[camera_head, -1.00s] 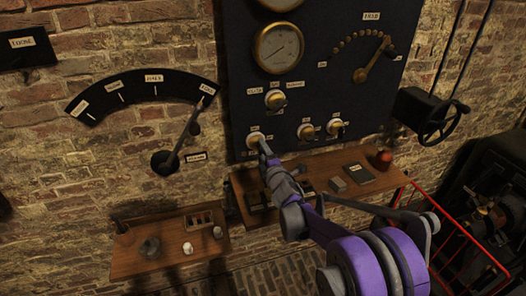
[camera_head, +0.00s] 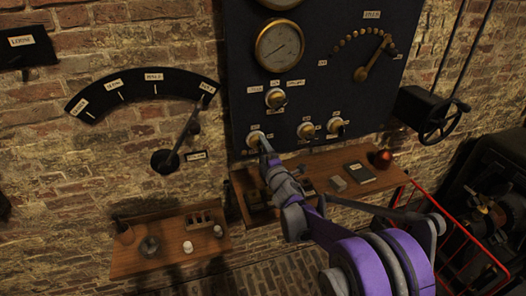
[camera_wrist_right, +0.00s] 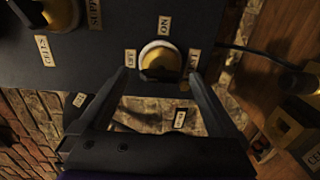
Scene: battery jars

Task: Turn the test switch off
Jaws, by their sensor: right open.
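A dark panel (camera_head: 232,60) on the brick wall carries several brass knob switches. My right gripper (camera_head: 264,146) is at the lower left knob (camera_head: 256,137) of the panel. In the right wrist view this round brass knob (camera_wrist_right: 160,62) has an ON label and other small labels around it. My right gripper (camera_wrist_right: 158,78) is open there, one finger on each side of the knob. Whether the fingers touch it, I cannot tell. The head view labels are too small to read, so which knob is the test switch is unclear there. My left gripper is out of view.
Another knob (camera_head: 275,98) sits above, and two more (camera_head: 306,130) to the right. A wooden shelf (camera_head: 335,160) with small objects runs just below the panel. A wall lever (camera_head: 182,140) is at left; a handwheel (camera_head: 440,121) and a red railing (camera_head: 459,246) are at right.

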